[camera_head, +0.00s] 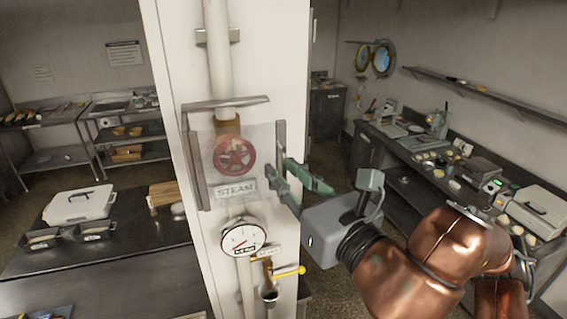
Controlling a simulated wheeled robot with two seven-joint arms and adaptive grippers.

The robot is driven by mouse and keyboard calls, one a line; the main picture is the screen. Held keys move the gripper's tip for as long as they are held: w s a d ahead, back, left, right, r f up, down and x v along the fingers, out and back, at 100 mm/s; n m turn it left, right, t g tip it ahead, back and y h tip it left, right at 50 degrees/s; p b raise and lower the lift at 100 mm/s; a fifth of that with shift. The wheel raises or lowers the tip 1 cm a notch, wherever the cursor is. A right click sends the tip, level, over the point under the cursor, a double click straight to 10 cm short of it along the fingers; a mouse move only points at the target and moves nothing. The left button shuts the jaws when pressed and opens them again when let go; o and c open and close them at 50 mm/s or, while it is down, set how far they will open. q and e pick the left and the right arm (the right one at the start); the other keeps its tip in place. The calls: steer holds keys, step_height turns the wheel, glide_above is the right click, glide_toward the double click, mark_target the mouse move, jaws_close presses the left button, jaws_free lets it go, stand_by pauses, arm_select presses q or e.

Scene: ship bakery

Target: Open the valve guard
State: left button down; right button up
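The valve guard (207,150) is a clear panel in front of a red valve wheel (235,156) on a white column. A STEAM label (236,190) shows at its lower part. Grey strips frame it at the top, left and right, and it looks closed over the wheel. My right gripper (276,167) reaches in from the right, with its green fingers apart at the guard's lower right edge. The right grey strip ends near the fingertips; I cannot tell whether they touch it. My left gripper is out of view.
A pressure gauge (243,239) and a yellow-handled tap (288,272) sit just below the guard. A vertical pipe (218,60) runs above it. A dark counter (110,248) stands left, and a counter with equipment stands right. Open floor lies behind my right arm.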

steer(key=shift+w+a+f, duration=0.1)
steer(key=shift+w+a, duration=0.1)
steer(key=shift+w, duration=0.15)
steer(key=shift+c, duration=0.4)
jaws_close()
